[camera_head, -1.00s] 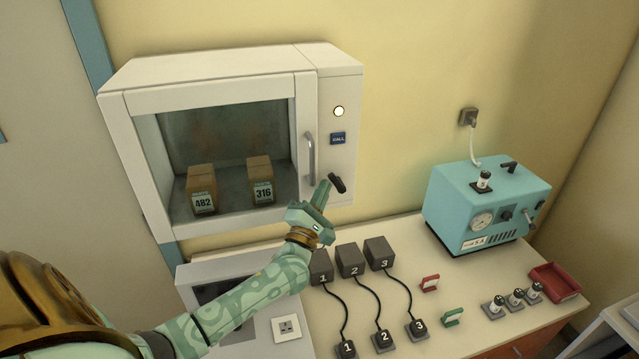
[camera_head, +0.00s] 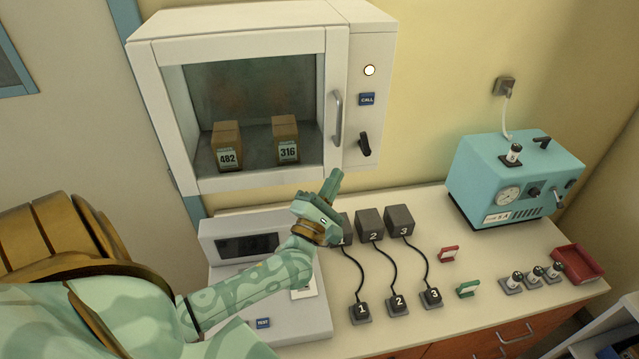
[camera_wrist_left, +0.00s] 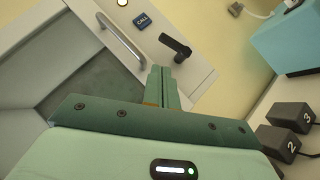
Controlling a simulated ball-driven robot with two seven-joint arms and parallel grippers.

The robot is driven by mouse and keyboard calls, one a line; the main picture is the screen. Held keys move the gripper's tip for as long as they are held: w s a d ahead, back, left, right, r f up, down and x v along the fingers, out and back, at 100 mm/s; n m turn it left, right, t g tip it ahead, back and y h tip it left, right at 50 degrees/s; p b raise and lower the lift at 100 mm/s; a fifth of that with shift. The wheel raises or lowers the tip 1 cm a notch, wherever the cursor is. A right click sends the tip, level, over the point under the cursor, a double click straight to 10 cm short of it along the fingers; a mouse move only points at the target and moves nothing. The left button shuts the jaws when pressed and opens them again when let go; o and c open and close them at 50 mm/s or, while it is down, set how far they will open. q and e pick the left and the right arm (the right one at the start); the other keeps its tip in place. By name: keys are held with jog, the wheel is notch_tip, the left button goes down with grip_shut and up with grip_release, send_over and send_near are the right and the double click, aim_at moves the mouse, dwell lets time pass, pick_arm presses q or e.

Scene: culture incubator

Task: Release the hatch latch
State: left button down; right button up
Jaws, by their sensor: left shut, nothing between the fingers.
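The hatch is a white box (camera_head: 240,38) on the wall with a window and a vertical grey handle (camera_head: 337,118). A black latch lever (camera_head: 365,145) sits on its right panel, below a blue CALL button (camera_head: 367,99) and a lit round lamp (camera_head: 369,70). My left gripper (camera_head: 333,178) is shut and empty, below and left of the latch, apart from it in the head view. In the left wrist view the shut fingers (camera_wrist_left: 161,75) point toward the latch (camera_wrist_left: 176,46), which shows just past their tips. My right gripper is not in view.
Boxes marked 482 (camera_head: 227,148) and 316 (camera_head: 286,140) stand behind the window. Below, the counter holds dark numbered blocks (camera_head: 370,222) with cables, a red clip (camera_head: 449,254), a green clip (camera_head: 468,289), a teal machine (camera_head: 480,175) and a red tray (camera_head: 577,262).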

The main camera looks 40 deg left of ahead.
pick_arm(q)
jog(key=b+v, duration=0.1)
jog(key=v, duration=0.6)
jog(key=shift+s+b, duration=0.35)
jog(key=shift+b, duration=0.05)
jog(key=shift+d+f, duration=0.1)
jog(key=shift+f, duration=0.05)
